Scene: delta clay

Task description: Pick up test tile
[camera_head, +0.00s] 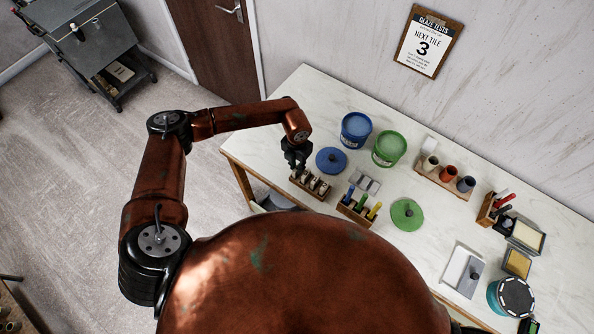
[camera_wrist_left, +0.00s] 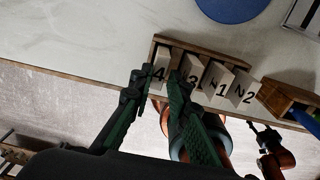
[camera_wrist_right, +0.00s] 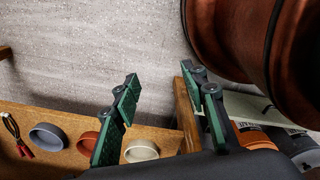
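The test tiles stand in a wooden rack (camera_head: 300,182) near the table's front left edge. In the left wrist view the rack (camera_wrist_left: 205,48) holds tiles marked 4 (camera_wrist_left: 158,73), 3 (camera_wrist_left: 192,75), 1 (camera_wrist_left: 220,88) and 2 (camera_wrist_left: 246,97), in that order from the left. My left gripper (camera_head: 295,166) is over the rack's left end, pointing down. In the left wrist view its fingers (camera_wrist_left: 157,80) are apart, with tile 4 appearing between the tips and tile 3 just right; contact cannot be told. My right gripper (camera_wrist_right: 165,82) is open and empty, away from the rack.
Blue (camera_head: 355,130) and green (camera_head: 389,149) buckets stand behind the rack. A blue lid (camera_head: 331,160) and a rack of coloured tools (camera_head: 357,208) are close by. The table's left end is clear.

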